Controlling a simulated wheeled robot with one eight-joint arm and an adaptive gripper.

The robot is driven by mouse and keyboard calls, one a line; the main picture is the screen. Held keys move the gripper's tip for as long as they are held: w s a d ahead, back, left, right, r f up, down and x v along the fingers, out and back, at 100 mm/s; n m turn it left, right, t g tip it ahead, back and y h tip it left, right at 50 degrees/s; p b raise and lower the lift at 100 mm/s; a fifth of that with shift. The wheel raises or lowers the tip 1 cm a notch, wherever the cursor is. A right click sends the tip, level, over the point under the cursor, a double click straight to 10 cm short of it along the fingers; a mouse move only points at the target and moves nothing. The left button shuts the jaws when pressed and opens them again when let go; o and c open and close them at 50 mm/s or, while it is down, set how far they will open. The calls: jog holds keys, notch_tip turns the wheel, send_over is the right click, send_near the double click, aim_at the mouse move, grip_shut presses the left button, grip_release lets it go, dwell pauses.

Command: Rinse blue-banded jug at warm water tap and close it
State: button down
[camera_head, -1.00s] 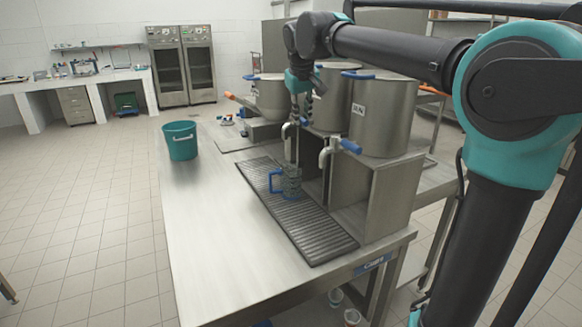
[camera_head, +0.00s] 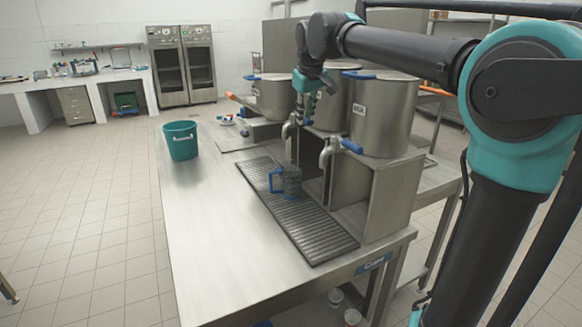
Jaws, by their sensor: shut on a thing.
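The blue-banded jug (camera_head: 291,182), clear with a blue handle on its left, stands upright on the ribbed drip tray (camera_head: 318,238) below a metal tap (camera_head: 288,129). My gripper (camera_head: 304,119) is above and apart from the jug, at the blue lever of this tap. It is shut on the lever, which it mostly hides. Whether water runs from the spout is too small to tell.
A second tap (camera_head: 327,150) with a blue lever is on the right, below a steel pot (camera_head: 383,115). A teal bucket (camera_head: 181,141) stands at the table's far left. The steel table's (camera_head: 215,240) left side is clear.

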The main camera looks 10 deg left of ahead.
jog(key=c, duration=1.3)
grip_release()
jog(key=shift+w+d, duration=0.2)
jog(key=shift+d, duration=0.15)
jog(key=shift+c, duration=0.2)
jog(key=shift+s+a+r, duration=0.1)
jog(key=v, duration=1.1)
jog(key=shift+s+r, duration=0.15)
jog(key=shift+r, duration=0.2)
